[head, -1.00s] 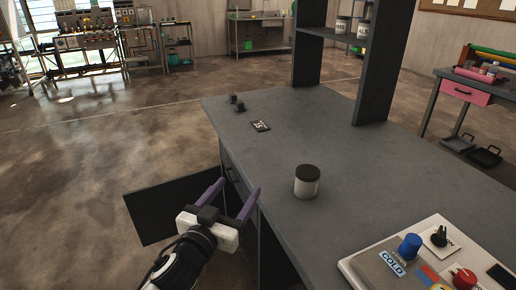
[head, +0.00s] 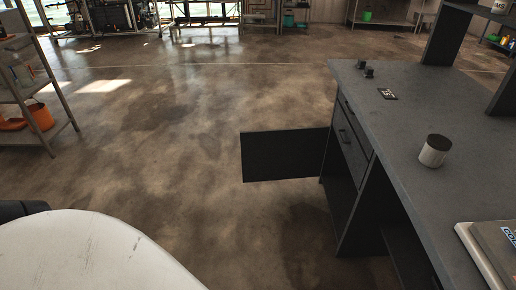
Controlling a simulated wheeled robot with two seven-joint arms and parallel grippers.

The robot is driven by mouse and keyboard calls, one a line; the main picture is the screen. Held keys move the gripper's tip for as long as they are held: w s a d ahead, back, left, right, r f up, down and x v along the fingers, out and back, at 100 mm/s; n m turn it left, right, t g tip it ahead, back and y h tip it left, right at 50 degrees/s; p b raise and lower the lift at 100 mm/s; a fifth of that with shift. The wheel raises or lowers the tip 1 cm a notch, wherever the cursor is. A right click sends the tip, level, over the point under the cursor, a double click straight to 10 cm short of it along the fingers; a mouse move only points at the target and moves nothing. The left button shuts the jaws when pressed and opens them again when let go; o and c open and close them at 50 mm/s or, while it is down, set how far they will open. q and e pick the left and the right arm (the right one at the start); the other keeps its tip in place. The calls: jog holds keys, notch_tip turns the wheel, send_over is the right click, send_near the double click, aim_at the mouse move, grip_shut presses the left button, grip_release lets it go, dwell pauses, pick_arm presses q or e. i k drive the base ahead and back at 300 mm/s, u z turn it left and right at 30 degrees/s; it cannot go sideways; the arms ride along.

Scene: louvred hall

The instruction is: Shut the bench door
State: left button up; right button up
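The bench door (head: 285,155) is a dark flat panel. It stands open, sticking out to the left from the side of the grey bench (head: 415,130). Below the drawers (head: 351,140) the bench shows dark open space. Neither gripper shows in the head view. A large white rounded part at the lower left is probably mine.
A shelf rack (head: 35,90) with an orange bucket (head: 40,116) stands at the left. The floor between is clear.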

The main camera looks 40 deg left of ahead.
aim_at(289, 153)
jog(key=u, duration=2.05)
jog(key=i, duration=5.45)
jog(key=z, duration=4)
jog(key=i, duration=0.45)
jog(key=z, duration=1.25)
